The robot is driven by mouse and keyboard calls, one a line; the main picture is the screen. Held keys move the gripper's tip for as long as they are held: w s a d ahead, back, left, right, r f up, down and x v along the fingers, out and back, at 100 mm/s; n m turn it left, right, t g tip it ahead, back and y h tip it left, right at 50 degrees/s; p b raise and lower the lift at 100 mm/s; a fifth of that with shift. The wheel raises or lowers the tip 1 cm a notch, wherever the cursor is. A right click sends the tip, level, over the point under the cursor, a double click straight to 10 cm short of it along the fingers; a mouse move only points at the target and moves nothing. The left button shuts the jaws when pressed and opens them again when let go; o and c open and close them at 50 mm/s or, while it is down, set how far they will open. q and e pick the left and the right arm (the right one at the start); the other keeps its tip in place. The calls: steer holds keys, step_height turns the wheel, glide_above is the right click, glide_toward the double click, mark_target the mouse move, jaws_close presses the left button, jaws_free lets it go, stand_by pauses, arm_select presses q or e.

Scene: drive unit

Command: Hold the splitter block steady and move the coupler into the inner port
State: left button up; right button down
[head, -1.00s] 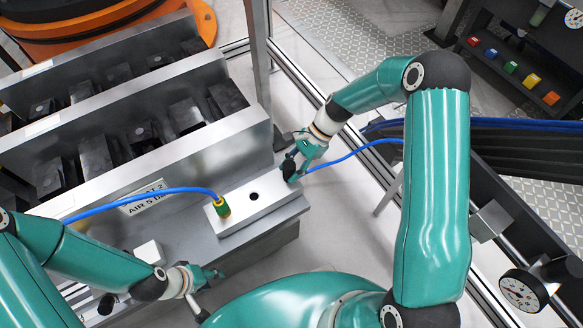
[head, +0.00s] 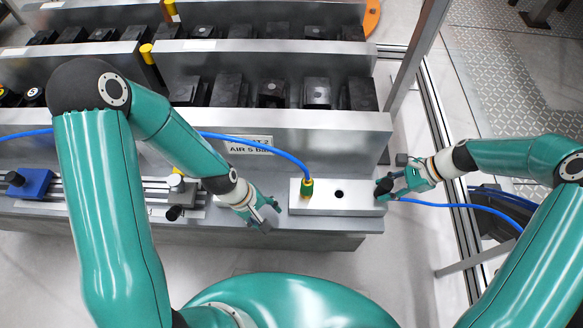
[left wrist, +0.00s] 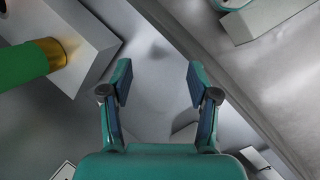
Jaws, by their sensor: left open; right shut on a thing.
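The splitter block (head: 361,206) is a silver bar at the front edge of the grey bench. The coupler (head: 307,189), green and brass with a blue hose, stands upright in its left port. The open inner port (head: 339,194) is a dark hole right of it. My left gripper (head: 267,216) is open and empty, just left of the block. In the left wrist view its fingers (left wrist: 158,85) are spread, with the coupler (left wrist: 28,64) apart at the left. My right gripper (head: 393,180) is shut at the block's right end; the exact contact is partly hidden.
A labelled metal wall (head: 300,135) runs behind the block. The coupler's blue hose (head: 250,142) arches left past my left arm. Another blue hose (head: 450,206) runs right from the block's right end. A slide with clamps (head: 100,192) lies left. The floor ahead is clear.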

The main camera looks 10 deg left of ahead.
mark_target(306, 186)
arm_select(q)
steer(key=w+d+r+n+h, duration=0.1)
steer(key=w+d+r+n, duration=0.25)
steer(key=r+n, duration=0.2)
steer(key=w+d+r+n, duration=0.2)
steer(key=w+r+n, duration=0.25)
steer(key=r, duration=0.25)
steer(key=shift+n, duration=0.3)
steer(key=x, duration=0.9)
steer(key=shift+s+d+f, duration=0.1)
steer(key=shift+s+f, duration=0.05)
steer(key=shift+s, duration=0.05)
jaws_close()
